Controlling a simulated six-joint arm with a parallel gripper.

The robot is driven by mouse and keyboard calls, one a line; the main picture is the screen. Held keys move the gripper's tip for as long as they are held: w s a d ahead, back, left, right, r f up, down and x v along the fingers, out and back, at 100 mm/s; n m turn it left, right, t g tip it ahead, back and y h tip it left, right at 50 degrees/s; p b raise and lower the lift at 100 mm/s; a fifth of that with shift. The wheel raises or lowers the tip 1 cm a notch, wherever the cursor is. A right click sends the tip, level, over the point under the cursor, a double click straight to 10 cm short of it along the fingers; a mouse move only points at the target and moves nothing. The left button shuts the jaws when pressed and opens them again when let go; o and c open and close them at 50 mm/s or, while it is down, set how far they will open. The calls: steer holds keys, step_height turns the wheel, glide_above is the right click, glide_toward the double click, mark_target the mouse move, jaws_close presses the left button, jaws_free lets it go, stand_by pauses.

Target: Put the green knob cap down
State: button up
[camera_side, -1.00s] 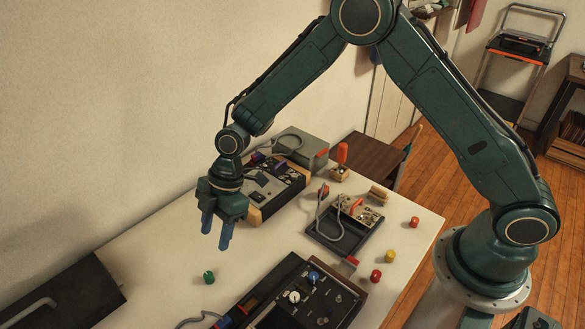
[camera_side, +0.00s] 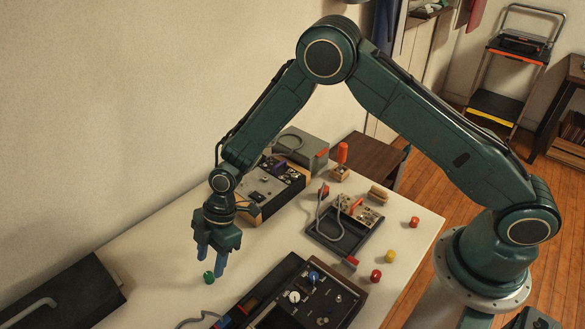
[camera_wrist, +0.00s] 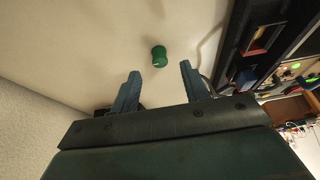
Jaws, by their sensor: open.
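The green knob cap (camera_side: 209,277) rests on the pale table, left of the dark panel with knobs. It also shows in the wrist view (camera_wrist: 159,56), beyond and between my fingertips, with a pale mark on it. My gripper (camera_side: 211,267) is open and empty, its blue fingers pointing down just above and behind the cap in the side view. In the wrist view my gripper (camera_wrist: 160,68) has its two fingers spread apart. The cap is not between the fingers in the wrist view; whether a fingertip touches it cannot be told.
A dark panel with a white and a blue knob (camera_side: 296,296) lies right of the cap. A grey tray (camera_side: 337,236) and another device (camera_side: 268,187) stand behind. Red caps (camera_side: 376,275) and a yellow cap (camera_side: 389,256) stand at the right. A dark case (camera_side: 60,296) lies at left.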

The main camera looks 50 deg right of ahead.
mark_target(208, 275)
steer(key=shift+x, duration=1.85)
jaws_close()
